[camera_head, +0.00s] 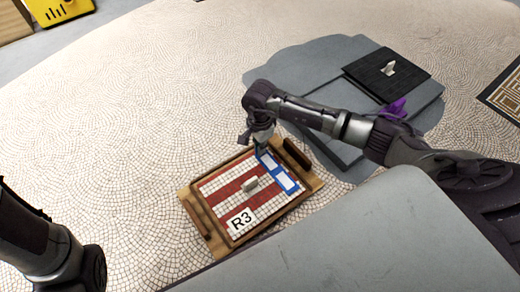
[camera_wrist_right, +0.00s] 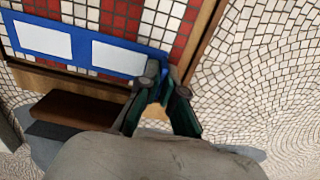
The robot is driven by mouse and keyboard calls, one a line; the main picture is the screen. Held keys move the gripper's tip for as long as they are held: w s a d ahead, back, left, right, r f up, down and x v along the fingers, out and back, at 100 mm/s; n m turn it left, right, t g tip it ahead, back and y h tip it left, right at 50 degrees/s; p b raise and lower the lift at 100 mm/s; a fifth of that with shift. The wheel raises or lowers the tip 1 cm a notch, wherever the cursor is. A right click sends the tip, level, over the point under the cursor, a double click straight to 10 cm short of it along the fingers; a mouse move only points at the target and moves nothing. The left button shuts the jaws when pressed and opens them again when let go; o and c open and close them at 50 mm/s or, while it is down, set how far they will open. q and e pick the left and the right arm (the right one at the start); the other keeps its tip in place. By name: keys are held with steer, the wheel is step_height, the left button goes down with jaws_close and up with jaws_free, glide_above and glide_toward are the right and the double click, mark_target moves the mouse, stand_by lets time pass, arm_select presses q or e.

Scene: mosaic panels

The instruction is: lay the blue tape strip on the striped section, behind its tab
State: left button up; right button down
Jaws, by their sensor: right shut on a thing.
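The striped section (camera_head: 226,190) has red and white mosaic stripes, an R3 label and a small pale tab (camera_head: 250,184) standing near its middle. It sits in a wooden tray (camera_head: 212,239). The blue tape strip (camera_head: 277,174), with white patches, extends along the section's right side, across the stripe ends. It also shows in the right wrist view (camera_wrist_right: 82,48). My right gripper (camera_head: 262,151) is shut on the strip's far end, at the tray's far corner. I cannot tell whether the strip touches the mosaic. My left gripper is out of view; only my left arm shows.
A dark wooden handle (camera_head: 297,153) stands on the tray's right side, close to my right gripper. Grey slabs (camera_head: 310,60) lie beyond, bearing a black panel (camera_head: 375,72) with a pale tab. The pebble-patterned floor (camera_head: 110,130) left of the tray is clear.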

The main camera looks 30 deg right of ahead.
steer(key=shift+f, duration=0.1)
steer(key=c, duration=1.3)
jaws_free()
step_height(320, 180, up, 12)
steer(key=p, duration=0.9)
steer(key=shift+r, duration=0.2)
